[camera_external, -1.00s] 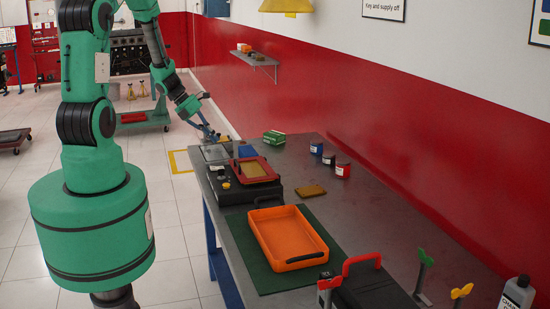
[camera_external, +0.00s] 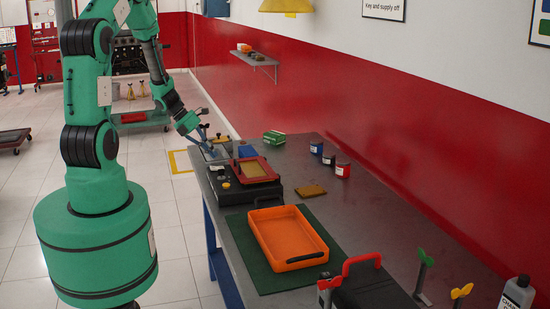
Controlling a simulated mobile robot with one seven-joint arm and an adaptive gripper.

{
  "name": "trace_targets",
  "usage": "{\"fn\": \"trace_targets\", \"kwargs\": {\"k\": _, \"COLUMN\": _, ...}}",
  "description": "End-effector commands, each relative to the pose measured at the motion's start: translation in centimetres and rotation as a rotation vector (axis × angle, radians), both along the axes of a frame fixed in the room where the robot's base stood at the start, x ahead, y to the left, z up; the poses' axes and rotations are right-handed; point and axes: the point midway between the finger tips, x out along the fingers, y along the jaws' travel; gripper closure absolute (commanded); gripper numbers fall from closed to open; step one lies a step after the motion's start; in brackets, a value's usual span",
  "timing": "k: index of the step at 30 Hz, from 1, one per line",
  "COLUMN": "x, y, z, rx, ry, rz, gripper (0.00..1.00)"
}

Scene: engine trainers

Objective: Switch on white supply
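My gripper (camera_external: 207,145) is at the far left end of the grey workbench (camera_external: 355,220), pointing down. It is just above or at a pale grey-white unit (camera_external: 214,154), which may be the white supply. At this size I cannot tell whether the fingers touch it, or whether they are open or shut. No switch on the unit can be made out, and the gripper covers part of it.
Near the gripper are a blue item (camera_external: 246,151), a black case with a red-framed tray (camera_external: 255,169) and a green box (camera_external: 274,138). Nearer, an orange tray (camera_external: 262,247) lies on a green mat (camera_external: 252,270). Small cans (camera_external: 342,169) stand toward the wall.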

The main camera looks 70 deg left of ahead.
Motion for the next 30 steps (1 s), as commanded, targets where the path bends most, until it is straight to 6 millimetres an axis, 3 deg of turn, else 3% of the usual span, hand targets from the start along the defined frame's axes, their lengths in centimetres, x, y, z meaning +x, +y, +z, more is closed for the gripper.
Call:
{"fn": "trace_targets", "kwargs": {"k": 9, "x": -0.3, "y": 0.0, "z": -2.1, "rx": -0.001, "ry": 0.000, "rz": 0.001, "gripper": 1.00}}
{"fn": "trace_targets", "kwargs": {"k": 30, "x": -0.3, "y": 0.0, "z": -2.3, "rx": -0.001, "ry": 0.000, "rz": 0.001, "gripper": 1.00}}
